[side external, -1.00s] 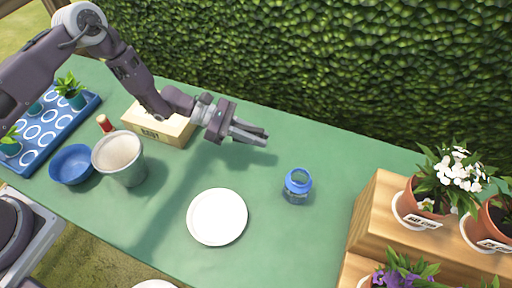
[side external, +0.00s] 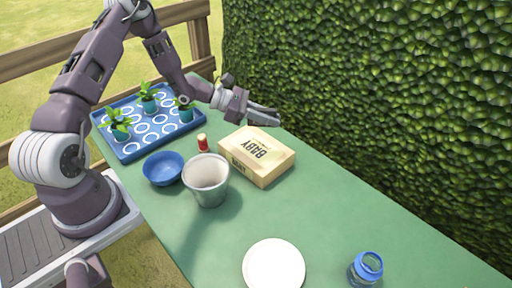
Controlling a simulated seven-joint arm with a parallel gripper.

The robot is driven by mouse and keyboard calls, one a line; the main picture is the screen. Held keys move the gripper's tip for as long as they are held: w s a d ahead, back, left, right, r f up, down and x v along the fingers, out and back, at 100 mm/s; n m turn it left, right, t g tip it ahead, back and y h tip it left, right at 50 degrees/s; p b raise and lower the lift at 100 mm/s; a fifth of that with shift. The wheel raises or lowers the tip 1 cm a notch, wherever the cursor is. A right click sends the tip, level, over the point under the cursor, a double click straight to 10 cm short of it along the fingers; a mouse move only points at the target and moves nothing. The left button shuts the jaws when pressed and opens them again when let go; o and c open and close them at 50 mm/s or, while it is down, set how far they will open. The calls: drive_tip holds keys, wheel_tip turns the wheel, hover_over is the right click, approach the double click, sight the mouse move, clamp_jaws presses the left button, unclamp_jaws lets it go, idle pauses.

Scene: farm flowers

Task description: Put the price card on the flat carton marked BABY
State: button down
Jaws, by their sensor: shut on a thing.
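The flat tan carton marked BABY (side external: 257,165) lies on the green table with its lettered top face up and bare. My gripper (side external: 264,117) is above the table just beyond the carton's far edge, apart from it. Its fingers point to the right and look close together, shut on a thin thing. I take this to be the price card, but its face does not show and the fingers hide most of it.
A grey pot (side external: 207,182), a blue bowl (side external: 163,168) and a small red-capped jar (side external: 202,142) stand left of the carton. A blue tray (side external: 135,148) holds potted seedlings. A white plate (side external: 273,268) and blue-topped jar (side external: 365,268) are in front. A hedge (side external: 370,100) borders the table.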

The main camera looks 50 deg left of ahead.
sight(263, 147)
drive_tip(key=f, duration=0.3)
drive_tip(key=a+f, duration=0.1)
drive_tip(key=f, duration=0.2)
drive_tip(key=a+f, duration=0.1)
drive_tip(key=f, duration=0.2)
drive_tip(key=shift+s+a+f, duration=0.1)
drive_tip(key=shift+s+f, duration=0.1)
drive_tip(key=shift+f, duration=0.1)
drive_tip(key=shift+y, duration=0.3)
drive_tip(key=c, duration=1.4)
unclamp_jaws()
drive_tip(key=shift+f, duration=0.15)
